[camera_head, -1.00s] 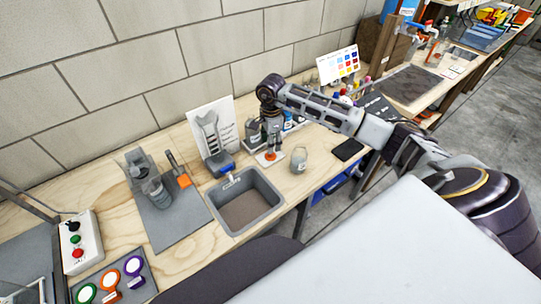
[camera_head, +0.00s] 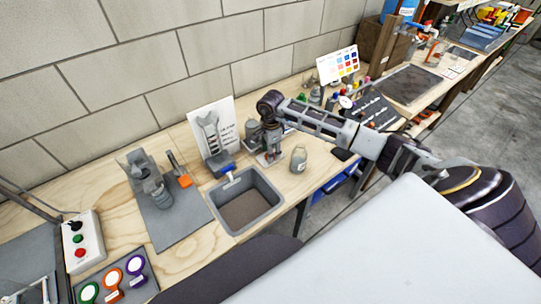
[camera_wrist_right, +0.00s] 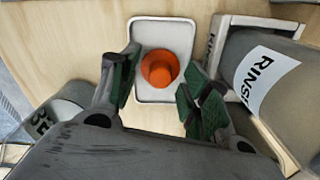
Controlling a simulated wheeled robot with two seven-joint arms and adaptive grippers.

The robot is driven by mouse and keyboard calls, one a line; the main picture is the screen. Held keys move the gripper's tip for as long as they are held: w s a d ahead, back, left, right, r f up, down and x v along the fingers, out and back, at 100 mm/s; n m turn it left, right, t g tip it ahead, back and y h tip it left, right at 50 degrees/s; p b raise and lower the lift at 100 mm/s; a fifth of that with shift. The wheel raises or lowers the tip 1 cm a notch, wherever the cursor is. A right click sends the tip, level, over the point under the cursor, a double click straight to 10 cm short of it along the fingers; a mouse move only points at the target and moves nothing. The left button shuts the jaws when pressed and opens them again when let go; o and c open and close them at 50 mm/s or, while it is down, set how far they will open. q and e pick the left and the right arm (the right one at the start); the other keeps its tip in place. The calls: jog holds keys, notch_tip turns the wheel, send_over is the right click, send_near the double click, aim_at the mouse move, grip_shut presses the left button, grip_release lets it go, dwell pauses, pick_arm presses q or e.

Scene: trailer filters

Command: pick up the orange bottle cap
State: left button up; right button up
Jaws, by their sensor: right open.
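The orange bottle cap (camera_wrist_right: 160,68) sits on a small white tray (camera_wrist_right: 163,28) in the right wrist view. My right gripper (camera_wrist_right: 159,84) is open, with its green-padded fingers on either side of the cap, and I see a gap at each side. In the head view my right gripper (camera_head: 271,156) points down at the bench beside the sink, and it hides the cap there. My left gripper is not in view.
A container labelled RINSE (camera_wrist_right: 265,75) stands close to the right finger in the wrist view. In the head view a grey bottle (camera_head: 298,159) stands right of my gripper, and a sink (camera_head: 246,207) lies in front. A wall is behind.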

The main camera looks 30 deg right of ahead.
jog(key=shift+c, duration=0.4)
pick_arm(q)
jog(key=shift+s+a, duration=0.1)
pick_arm(e)
jog(key=c, duration=0.8)
jog(key=shift+o, duration=0.2)
notch_tip(320, 180, up, 8)
jog(key=shift+r+b, duration=0.25)
jog(key=shift+b, duration=0.2)
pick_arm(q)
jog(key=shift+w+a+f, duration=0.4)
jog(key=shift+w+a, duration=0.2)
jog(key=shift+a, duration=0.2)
pick_arm(e)
jog(key=shift+r, duration=0.75)
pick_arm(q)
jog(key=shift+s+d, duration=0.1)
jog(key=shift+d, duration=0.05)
